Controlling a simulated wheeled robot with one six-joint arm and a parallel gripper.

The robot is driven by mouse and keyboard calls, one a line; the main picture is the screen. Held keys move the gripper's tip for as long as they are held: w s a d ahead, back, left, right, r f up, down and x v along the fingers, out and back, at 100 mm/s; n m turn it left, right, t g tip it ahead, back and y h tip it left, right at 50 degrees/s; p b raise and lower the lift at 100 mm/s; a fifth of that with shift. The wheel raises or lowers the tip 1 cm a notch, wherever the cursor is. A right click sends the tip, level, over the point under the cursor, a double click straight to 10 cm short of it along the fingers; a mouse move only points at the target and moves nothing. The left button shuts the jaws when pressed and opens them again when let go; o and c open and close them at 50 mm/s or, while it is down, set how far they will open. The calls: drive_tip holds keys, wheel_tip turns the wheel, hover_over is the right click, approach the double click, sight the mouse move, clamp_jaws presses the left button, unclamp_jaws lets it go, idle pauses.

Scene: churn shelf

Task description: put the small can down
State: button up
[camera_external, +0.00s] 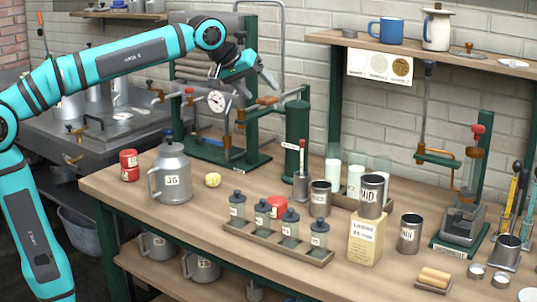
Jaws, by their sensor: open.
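My gripper (257,86) is open and empty, raised above the back of the workbench near the green press stand. Three grey metal cans stand to its lower right. One can labelled MID (371,197) sits upright on top of a cream carton (366,238). Another can (320,198) stands upright to the left of it, behind the row of jars. A third can (409,234) stands upright on the bench right of the carton. I cannot tell for sure which is the small can, as the other labels are too small to read.
A wooden tray (262,241) holds several lidded jars. A green press (225,147) and a green cylinder (297,137) stand behind. The bench's front left is clear.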

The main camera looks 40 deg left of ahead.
drive_tip(key=s+a+f+m+t+y, duration=0.1)
drive_tip(key=s+a+f+t, duration=0.3)
drive_tip(key=s+a, duration=0.6)
drive_tip(key=s+a+f+m+t+y, duration=0.1)
drive_tip(key=s+a+f+t, duration=0.4)
drive_tip(key=s+a, duration=0.5)
drive_tip(key=a+y, duration=0.1)
drive_tip(key=a, duration=0.3)
drive_tip(key=shift+s+a+t+y, duration=0.3)
drive_tip(key=shift+s+a+t, duration=0.05)
drive_tip(key=shift+s+t, duration=0.05)
